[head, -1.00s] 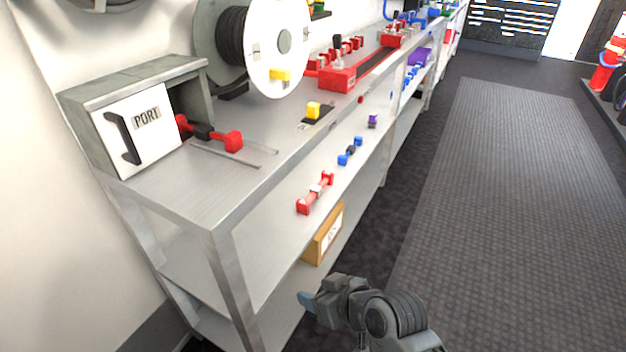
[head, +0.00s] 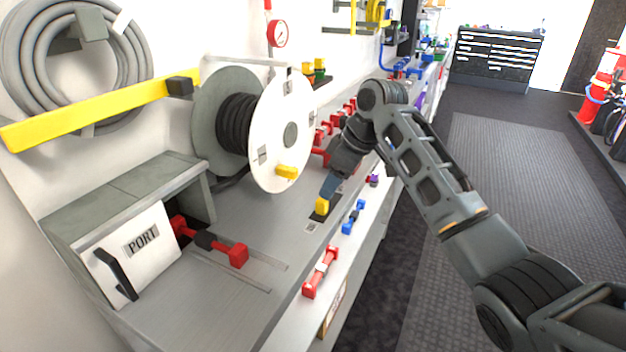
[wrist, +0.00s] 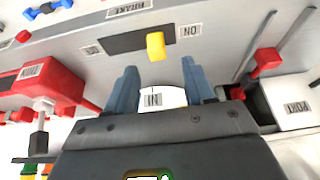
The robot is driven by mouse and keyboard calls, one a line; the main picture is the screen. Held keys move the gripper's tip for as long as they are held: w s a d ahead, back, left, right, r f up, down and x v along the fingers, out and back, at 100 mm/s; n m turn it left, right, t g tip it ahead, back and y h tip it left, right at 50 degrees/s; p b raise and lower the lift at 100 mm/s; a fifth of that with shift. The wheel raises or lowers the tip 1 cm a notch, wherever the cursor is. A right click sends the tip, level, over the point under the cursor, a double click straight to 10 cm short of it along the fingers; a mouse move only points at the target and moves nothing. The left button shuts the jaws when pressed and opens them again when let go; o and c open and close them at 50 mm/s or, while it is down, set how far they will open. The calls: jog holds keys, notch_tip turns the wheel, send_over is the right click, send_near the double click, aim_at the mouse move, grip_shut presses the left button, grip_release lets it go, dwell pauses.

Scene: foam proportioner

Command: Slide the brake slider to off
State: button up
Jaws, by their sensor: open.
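The brake slider is a yellow knob (head: 322,206) on a black slot plate on the bench top, in front of the white reel. In the wrist view the yellow knob (wrist: 155,46) stands toward the ON end of its black slot (wrist: 120,42), beside a BRAKE label (wrist: 130,10). The label at the slot's other end is too small to read. My gripper (head: 329,190) reaches down over the bench at the knob. In the wrist view my gripper (wrist: 158,68) is open, with blue fingers on either side just short of the knob. Nothing is held between them.
The white reel disc (head: 291,135) with a yellow handle stands close to the left of my gripper. Red fittings (wrist: 45,80) lie on the other side. A lower shelf holds red and blue handles.

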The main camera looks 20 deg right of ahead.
aim_at(322, 200)
jog(key=x, duration=0.7)
jog(key=shift+w+f, duration=0.2)
jog(key=shift+w, duration=0.15)
jog(key=shift+c, duration=0.2)
grip_shut()
